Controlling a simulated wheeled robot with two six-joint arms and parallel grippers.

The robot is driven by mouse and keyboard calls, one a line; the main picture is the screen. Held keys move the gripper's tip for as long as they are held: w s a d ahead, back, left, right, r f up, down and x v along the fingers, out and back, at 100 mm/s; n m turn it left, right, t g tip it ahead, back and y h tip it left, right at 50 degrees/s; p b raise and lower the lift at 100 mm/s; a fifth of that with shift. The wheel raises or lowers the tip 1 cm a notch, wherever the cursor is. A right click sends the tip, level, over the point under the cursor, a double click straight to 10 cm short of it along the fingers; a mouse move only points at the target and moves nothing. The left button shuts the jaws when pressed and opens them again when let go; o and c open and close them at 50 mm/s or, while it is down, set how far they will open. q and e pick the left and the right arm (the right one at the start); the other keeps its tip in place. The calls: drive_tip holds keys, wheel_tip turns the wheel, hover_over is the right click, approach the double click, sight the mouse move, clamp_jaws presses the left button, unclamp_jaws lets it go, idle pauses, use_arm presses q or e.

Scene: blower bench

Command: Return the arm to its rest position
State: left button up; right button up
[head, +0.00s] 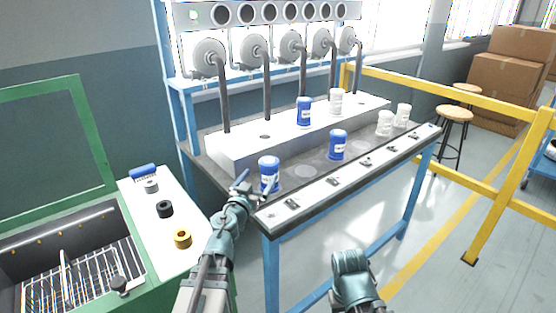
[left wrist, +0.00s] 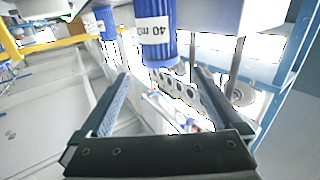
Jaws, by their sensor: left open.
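My left gripper (head: 243,186) is at the near left corner of the bench, beside a blue canister (head: 269,173) with a white label. In the left wrist view its two fingers are spread apart. That canister (left wrist: 156,35) stands just beyond the fingertips, its label upside down in that view, and nothing is gripped. My left arm (head: 222,238) reaches up from the bottom of the head view. Part of my right arm (head: 353,278) shows at the bottom; its gripper is not visible.
More blue canisters (head: 338,145) (head: 304,112) and white canisters (head: 384,123) (head: 337,102) stand on the bench (head: 305,187) and its raised white block (head: 232,149). Pipes hang above. A green-framed machine (head: 106,135) is left, a yellow rail (head: 455,96) right.

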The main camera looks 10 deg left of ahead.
use_arm(q)
wheel_tip(320, 180, up, 5)
drive_tip(key=n+y+p, duration=0.3)
drive_tip(key=y+p, duration=0.2)
drive_tip(key=p, duration=0.1)
drive_tip(key=s+d+f+m+g+h+p, duration=0.1)
drive_tip(key=s+d+f+m+g+p, duration=0.2)
drive_tip(key=s+d+g+p, duration=0.3)
drive_tip(key=s+d+f+m+g+h+p, duration=0.1)
drive_tip(key=s+d+f+m+g+p, duration=0.2)
drive_tip(key=s+d+g, duration=0.9)
drive_tip(key=s+f+p, duration=0.2)
drive_tip(key=s+p, duration=0.2)
drive_tip(key=s, duration=0.4)
drive_tip(key=shift+h, duration=0.3)
